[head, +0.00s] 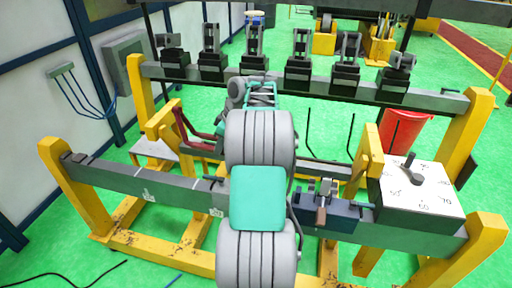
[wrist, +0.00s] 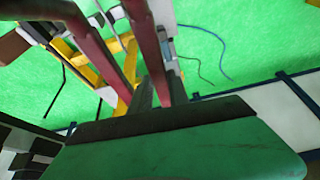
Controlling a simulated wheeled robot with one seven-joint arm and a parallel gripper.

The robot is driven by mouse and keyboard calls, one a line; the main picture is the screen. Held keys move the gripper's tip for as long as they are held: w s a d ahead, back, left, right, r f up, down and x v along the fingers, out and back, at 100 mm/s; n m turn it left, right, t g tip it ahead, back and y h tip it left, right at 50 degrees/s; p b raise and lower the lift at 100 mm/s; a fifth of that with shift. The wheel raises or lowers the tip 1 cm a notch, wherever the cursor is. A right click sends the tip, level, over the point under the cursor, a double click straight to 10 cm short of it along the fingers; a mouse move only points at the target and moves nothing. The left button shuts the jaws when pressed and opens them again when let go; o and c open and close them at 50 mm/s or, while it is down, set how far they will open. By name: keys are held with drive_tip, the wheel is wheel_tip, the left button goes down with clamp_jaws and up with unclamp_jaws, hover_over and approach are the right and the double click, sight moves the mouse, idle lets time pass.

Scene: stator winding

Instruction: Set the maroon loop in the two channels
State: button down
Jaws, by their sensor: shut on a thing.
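The maroon loop (head: 181,128) shows left of my arm in the head view, with a tall side and a lower bar running right behind my arm. In the wrist view, two long maroon bars of the loop (wrist: 151,42) run from the top edge down toward my gripper (wrist: 160,112), whose green and black body fills the bottom. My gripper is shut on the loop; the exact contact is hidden. In the head view my grey and teal arm covers the middle and hides the fingertips. I cannot make out the two channels clearly.
A grey front beam (head: 140,181) on yellow legs crosses the view. A white dial box (head: 420,192) and a small clamp (head: 322,200) sit on its right. Several black clamps line the rear beam (head: 300,82). A red bucket (head: 405,132) stands behind the dial.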

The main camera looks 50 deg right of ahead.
drive_tip(key=s+d+f+n, duration=0.1)
drive_tip(key=s+d+f, duration=0.3)
drive_tip(key=s+d, duration=0.5)
drive_tip(key=f+b, duration=0.1)
drive_tip(key=w+f+b, duration=0.1)
drive_tip(key=f+b, duration=0.1)
drive_tip(key=d+f+b, duration=0.1)
drive_tip(key=shift+w+f+b, duration=0.15)
drive_tip(key=shift+f+b, duration=0.2)
drive_tip(key=shift+s+d+f, duration=0.1)
drive_tip(key=shift+s+f, duration=0.1)
drive_tip(key=shift+s, duration=0.1)
drive_tip(key=shift+f+b, duration=1.4)
drive_tip(key=shift+f, duration=0.35)
drive_tip(key=shift+f, duration=0.1)
